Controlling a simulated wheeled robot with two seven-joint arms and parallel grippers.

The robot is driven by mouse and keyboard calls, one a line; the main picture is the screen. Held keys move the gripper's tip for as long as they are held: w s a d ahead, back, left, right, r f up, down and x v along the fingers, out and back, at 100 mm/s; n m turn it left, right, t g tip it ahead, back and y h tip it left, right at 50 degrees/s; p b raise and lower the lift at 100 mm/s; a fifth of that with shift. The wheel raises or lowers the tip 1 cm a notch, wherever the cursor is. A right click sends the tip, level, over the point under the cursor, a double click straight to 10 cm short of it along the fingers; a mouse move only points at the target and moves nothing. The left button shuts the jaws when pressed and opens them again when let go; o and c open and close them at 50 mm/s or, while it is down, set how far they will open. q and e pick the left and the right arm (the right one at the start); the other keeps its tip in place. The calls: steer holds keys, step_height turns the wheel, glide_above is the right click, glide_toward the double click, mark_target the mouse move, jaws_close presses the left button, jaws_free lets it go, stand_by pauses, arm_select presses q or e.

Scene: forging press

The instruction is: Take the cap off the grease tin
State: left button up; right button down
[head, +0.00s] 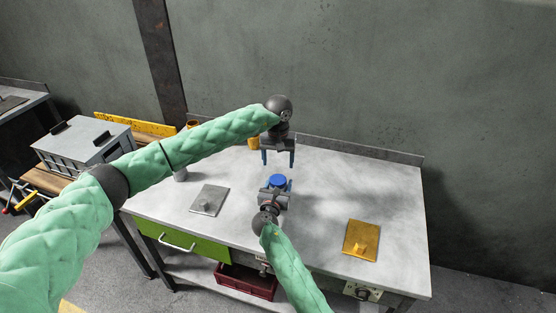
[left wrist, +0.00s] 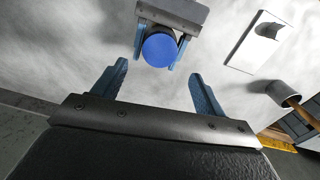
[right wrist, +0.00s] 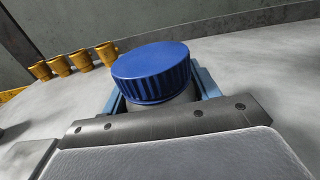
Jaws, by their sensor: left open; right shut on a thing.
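The grease tin has a ribbed blue cap (right wrist: 152,70) on top, and only a little of its grey body (right wrist: 160,103) shows below it in the right wrist view. In the head view the blue cap (head: 278,181) is near the middle of the bench. My right gripper (head: 276,190) is shut on the tin, its fingers on both sides below the cap. My left gripper (head: 278,162) is open and empty above and behind the tin. In the left wrist view the cap (left wrist: 159,50) lies ahead, beyond the gap between the open left fingers (left wrist: 157,85).
The grey bench (head: 330,200) is mostly clear around the tin. A grey plate with a knob (head: 209,200) lies to the left, and a yellow plate with a handle (head: 361,240) to the right. Several yellow cups (right wrist: 75,62) stand at the back.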

mark_target(278, 179)
arm_select(q)
steer(key=shift+m, duration=0.7)
steer(key=shift+f, duration=4.05)
steer(key=c, duration=1)
steer(key=n, duration=0.5)
steer(key=shift+r, duration=0.1)
steer(key=n, duration=0.4)
steer(key=shift+n, duration=0.4)
steer(key=o, duration=1.1)
